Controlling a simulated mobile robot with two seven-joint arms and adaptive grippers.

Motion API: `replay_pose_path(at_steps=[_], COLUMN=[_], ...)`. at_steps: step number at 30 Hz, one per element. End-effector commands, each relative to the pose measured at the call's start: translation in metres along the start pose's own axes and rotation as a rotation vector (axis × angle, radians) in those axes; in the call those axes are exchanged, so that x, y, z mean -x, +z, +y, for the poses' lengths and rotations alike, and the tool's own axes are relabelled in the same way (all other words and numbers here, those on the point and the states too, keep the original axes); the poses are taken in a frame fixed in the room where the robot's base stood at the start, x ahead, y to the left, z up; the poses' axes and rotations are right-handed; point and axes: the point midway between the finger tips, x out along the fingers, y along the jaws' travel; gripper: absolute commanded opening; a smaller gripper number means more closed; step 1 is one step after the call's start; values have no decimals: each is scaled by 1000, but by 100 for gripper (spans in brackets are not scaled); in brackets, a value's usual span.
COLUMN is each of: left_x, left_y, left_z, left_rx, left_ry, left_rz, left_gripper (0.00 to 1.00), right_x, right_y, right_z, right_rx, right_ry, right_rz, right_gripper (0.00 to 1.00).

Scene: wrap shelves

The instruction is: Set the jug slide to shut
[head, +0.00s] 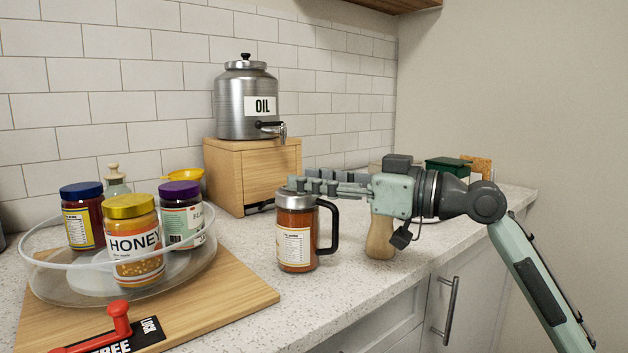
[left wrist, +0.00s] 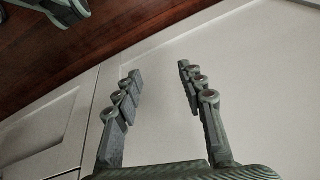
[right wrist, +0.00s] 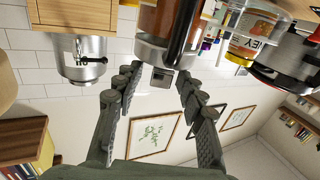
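The jug (head: 297,236) stands on the speckled counter, with reddish-brown contents, a white label, a grey metal top and a black handle on its right. My right gripper (head: 301,184) reaches in from the right, level with the jug's top. In the right wrist view the jug (right wrist: 168,22) appears upside down beyond the spread fingers. A small grey square piece (right wrist: 161,78) on its top shows between the fingertips; it may be the slide, but its setting is unclear. Touch cannot be told. My left gripper (left wrist: 158,72) is open and empty before a pale cabinet front.
A wooden board (head: 225,292) carries a clear turntable (head: 38,268) with several jars, including honey (head: 134,243). A red lever (head: 118,318) is at the front left. An oil dispenser (head: 245,100) stands on a wooden box (head: 226,165) behind. Counter is clear in front of the jug.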

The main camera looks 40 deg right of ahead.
Motion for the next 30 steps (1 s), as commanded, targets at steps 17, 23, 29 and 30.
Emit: replay_pose_path(at_steps=[17,23,29,30], left_x=[0,0,0,0], left_y=[-1,-1,-1,-1], left_z=[0,0,0,0], left_rx=[0,0,0,0], left_ry=[0,0,0,0], left_rz=[3,3,4,4], left_gripper=[40,40,40,40], right_x=[66,102,119,120], right_y=[0,0,0,0], right_z=[1,0,0,0], right_rx=[-3,-1,0,0], right_ry=[4,2,1,0], right_rz=[3,1,1,1], right_gripper=[40,40,40,40])
